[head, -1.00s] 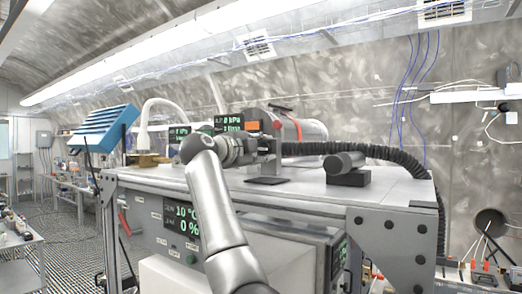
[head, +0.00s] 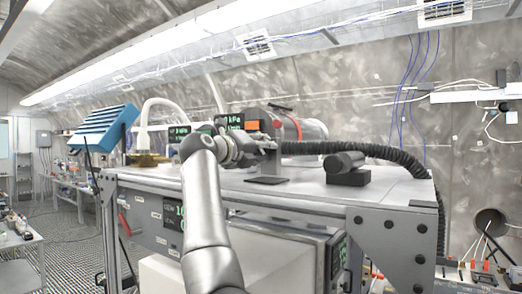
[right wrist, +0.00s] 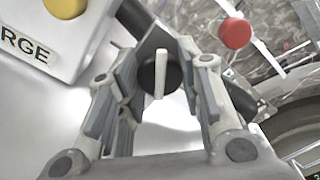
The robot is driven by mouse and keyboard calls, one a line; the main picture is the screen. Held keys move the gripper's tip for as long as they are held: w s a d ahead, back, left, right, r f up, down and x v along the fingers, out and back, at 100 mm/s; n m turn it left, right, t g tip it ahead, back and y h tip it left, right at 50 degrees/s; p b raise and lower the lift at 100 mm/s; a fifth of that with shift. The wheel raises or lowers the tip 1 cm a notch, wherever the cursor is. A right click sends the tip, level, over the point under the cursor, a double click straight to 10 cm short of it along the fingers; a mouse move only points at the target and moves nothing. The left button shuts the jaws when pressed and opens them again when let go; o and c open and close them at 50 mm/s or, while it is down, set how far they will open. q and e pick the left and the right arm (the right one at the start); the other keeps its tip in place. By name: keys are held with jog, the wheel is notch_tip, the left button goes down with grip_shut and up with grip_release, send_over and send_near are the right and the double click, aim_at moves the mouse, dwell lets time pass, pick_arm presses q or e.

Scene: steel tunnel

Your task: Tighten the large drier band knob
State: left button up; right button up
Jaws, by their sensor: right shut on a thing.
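The large drier appears as a grey cylinder (head: 308,130) lying on the steel bench top. In the right wrist view a round black knob (right wrist: 149,76) with a white bar across its face sits between my fingers; I take it for the band knob. My right gripper (head: 268,147) is at the near end of the cylinder. It also shows in the right wrist view (right wrist: 160,80), with its fingers shut on the black knob from both sides. In the head view my gripper hides the knob. My left gripper is not in view.
A red knob (right wrist: 235,33) is close to the right finger, and a white panel (right wrist: 28,45) with a yellow knob (right wrist: 65,7) is at the left. A black corrugated hose (head: 375,153) and a dark cylinder on a block (head: 346,168) are to the right on the bench.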

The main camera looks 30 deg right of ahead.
jog(key=shift+w+f+m, duration=0.1)
jog(key=shift+f+m, duration=0.1)
jog(key=shift+m, duration=0.7)
jog(key=shift+f+m, duration=0.2)
jog(key=shift+m, duration=0.7)
jog(key=o, duration=1)
jog(key=shift+r, duration=0.15)
jog(key=shift+o, duration=0.2)
jog(key=shift+r, duration=0.1)
jog(key=shift+a, duration=0.15)
jog(key=v, duration=1.1)
jog(key=shift+s+a, duration=0.2)
jog(key=shift+a, duration=0.1)
